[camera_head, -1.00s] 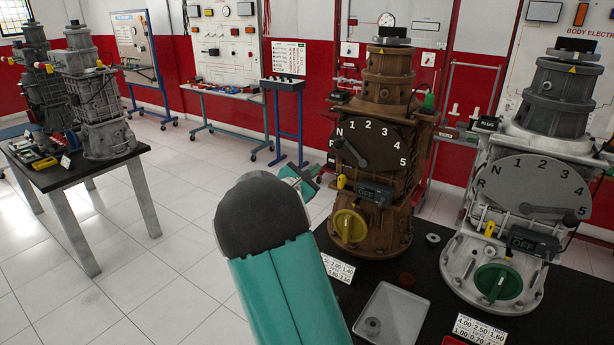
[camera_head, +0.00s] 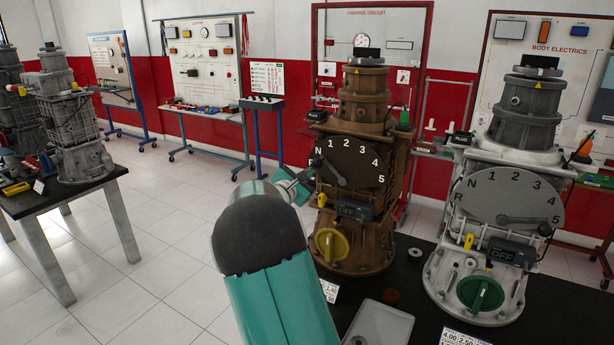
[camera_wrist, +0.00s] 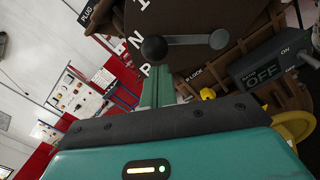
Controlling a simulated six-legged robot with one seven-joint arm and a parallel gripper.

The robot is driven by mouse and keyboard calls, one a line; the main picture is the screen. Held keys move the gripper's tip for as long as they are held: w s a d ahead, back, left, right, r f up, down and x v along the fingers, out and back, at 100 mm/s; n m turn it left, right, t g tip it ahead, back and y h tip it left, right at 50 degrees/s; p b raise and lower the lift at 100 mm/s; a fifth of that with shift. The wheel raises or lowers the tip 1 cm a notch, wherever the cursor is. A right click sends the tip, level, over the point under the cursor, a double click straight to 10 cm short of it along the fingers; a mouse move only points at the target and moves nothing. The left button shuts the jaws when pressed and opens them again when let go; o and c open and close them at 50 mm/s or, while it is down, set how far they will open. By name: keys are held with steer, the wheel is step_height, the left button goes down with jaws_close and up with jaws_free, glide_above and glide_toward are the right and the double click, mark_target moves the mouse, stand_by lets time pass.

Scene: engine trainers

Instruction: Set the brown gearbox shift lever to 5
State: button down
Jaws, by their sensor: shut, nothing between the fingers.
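The brown gearbox (camera_head: 361,125) stands on the black table, its dark dial (camera_head: 352,164) marked N and 1 to 5. Its shift lever (camera_head: 331,170) points to the upper left, with its end by N. In the wrist view the lever's round dark knob (camera_wrist: 153,48) is close to the N. My gripper (camera_head: 307,178) is shut and empty, just left of the dial and below the knob. In the wrist view its green fingers (camera_wrist: 158,82) reach up close under the knob; I cannot tell if they touch it.
Below the dial are an OFF display (camera_head: 353,210), a yellow key (camera_head: 322,200) and a yellow knob (camera_head: 331,244). A grey gearbox (camera_head: 512,185) with a similar dial stands to the right. A grey tray (camera_head: 380,325) lies in front.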

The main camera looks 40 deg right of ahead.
mark_target(317, 163)
steer(key=shift+s+d+r+m, duration=0.1)
steer(key=shift+s+r+m, duration=0.05)
steer(key=shift+r+m, duration=0.4)
steer(key=shift+s+d+r+m, duration=0.1)
steer(key=shift+s+r+m, duration=0.15)
steer(key=shift+m, duration=0.3)
steer(key=shift+s+d+r+m, duration=0.1)
steer(key=shift+s+r+m, duration=0.05)
steer(key=shift+r+m, duration=0.3)
steer(key=m, duration=0.1)
steer(key=s+r+m, duration=0.1)
steer(key=m, duration=0.1)
steer(key=shift+s+d+r+m, duration=0.25)
steer(key=shift+s+r+m, duration=0.1)
steer(key=shift+s, duration=0.05)
steer(key=shift+s+d+r+m, duration=0.2)
steer(key=shift+s+r+m, duration=0.2)
steer(key=shift+s+m, duration=0.45)
steer(key=s+d+f+m, duration=0.1)
steer(key=s+d+m, duration=0.1)
steer(key=s+m, duration=0.3)
steer(key=s+d+f+m+y, duration=0.1)
steer(key=s+m, duration=0.4)
steer(key=m, duration=0.5)
steer(key=shift+s+d+f, duration=0.2)
steer(key=shift+d+f, duration=0.25)
steer(key=shift+f, duration=0.25)
steer(key=shift+f+m, duration=0.1)
steer(key=shift+m, duration=0.15)
